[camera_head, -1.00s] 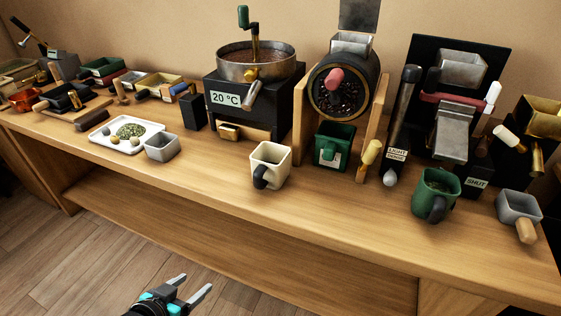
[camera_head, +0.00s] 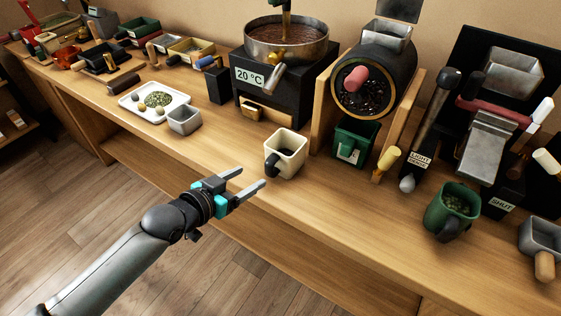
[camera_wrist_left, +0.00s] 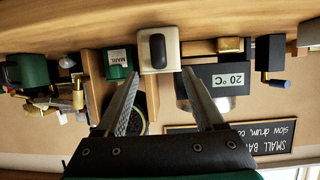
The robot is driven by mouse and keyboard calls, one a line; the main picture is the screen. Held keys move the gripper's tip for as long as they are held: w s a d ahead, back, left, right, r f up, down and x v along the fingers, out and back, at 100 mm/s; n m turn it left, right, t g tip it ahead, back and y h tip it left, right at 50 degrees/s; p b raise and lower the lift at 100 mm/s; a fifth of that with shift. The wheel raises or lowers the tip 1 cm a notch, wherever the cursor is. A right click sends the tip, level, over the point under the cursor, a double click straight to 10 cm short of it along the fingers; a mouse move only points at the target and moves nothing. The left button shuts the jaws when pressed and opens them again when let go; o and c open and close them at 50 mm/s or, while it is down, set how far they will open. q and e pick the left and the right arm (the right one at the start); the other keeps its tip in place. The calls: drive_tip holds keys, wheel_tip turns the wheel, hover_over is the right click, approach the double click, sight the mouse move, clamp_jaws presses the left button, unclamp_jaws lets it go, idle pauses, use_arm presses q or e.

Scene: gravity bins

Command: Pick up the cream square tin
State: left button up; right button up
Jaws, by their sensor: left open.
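The cream square tin (camera_head: 289,160) stands upright on the wooden counter near its front edge, with a dark handle (camera_head: 271,162) facing front-left. My left gripper (camera_head: 252,178) is open and empty, in front and to the left of the tin in the head view, its fingers pointing toward it. In the left wrist view, which looks upside down, the tin (camera_wrist_left: 172,51) shows just beyond the open fingertips (camera_wrist_left: 161,71), between them, with its dark handle facing me. The fingers appear apart from the tin. My right gripper is not in view.
A green labelled tin (camera_head: 355,142) stands under the drum roaster to the right. A green mug (camera_head: 452,207) is farther right. A grey square cup (camera_head: 184,121) and a white tray (camera_head: 137,101) lie left. The black 20 °C cooker (camera_head: 278,97) stands behind. The counter directly around the cream tin is clear.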

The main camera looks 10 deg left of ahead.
sight(267, 167)
use_arm(q)
drive_tip(key=shift+b+x, duration=1)
drive_tip(key=shift+x, duration=3.4)
drive_tip(key=shift+d+r, duration=0.1)
drive_tip(key=shift+r, duration=0.05)
drive_tip(key=shift+c, duration=0.3)
clamp_jaws()
